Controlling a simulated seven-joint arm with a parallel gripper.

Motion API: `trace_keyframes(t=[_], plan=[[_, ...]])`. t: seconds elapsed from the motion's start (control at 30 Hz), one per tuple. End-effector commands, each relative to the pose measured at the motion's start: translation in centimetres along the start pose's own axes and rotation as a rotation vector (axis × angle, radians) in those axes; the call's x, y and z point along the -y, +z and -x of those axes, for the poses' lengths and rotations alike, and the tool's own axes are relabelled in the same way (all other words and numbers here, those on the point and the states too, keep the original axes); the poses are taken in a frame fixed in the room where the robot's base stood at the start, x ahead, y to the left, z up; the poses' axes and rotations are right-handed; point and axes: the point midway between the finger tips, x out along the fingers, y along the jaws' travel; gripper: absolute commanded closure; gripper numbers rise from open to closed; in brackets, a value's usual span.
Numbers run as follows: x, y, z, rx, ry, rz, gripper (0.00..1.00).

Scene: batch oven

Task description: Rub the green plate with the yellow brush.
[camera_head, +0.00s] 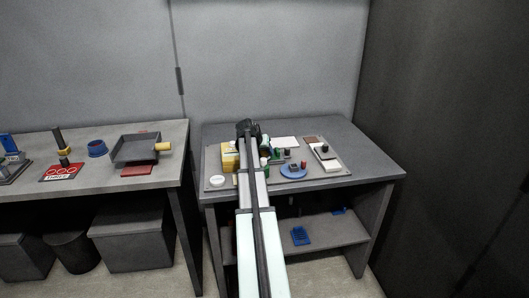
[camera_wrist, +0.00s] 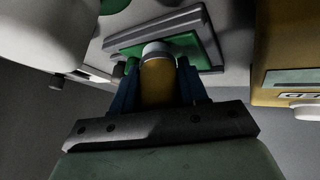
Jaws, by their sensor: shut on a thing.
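My gripper (camera_wrist: 158,92) has its blue fingers on both sides of the yellow brush (camera_wrist: 157,84), shut on it. The brush has a pale collar (camera_wrist: 156,48) at its far end. The green plate (camera_wrist: 207,50), with a dark rim, lies just beyond that end in the wrist view; the brush overlaps it there. I cannot tell whether the brush touches the plate. In the head view my gripper (camera_head: 248,130) is over the right table, and my arm hides the brush and plate.
A yellow box (camera_wrist: 287,52) stands right of the gripper in the wrist view; a large white rounded object (camera_wrist: 48,30) is at left. In the head view, a blue disc (camera_head: 293,171) and a tray with a dark knob (camera_head: 325,153) lie right of my arm, and a white round item (camera_head: 217,181) left.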

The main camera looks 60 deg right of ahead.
Motion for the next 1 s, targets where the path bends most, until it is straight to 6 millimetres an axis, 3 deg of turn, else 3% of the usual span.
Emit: trace_keyframes(t=[0.7, 0.87, 1.0], plan=[[2.7, -5.4, -3.2, -0.001, 0.0, 0.0, 0.87], [1.1, -5.3, -3.8, -0.001, 0.0, -0.001, 0.87], [0.6, -4.0, -3.1, -0.001, 0.0, 0.001, 0.87]])
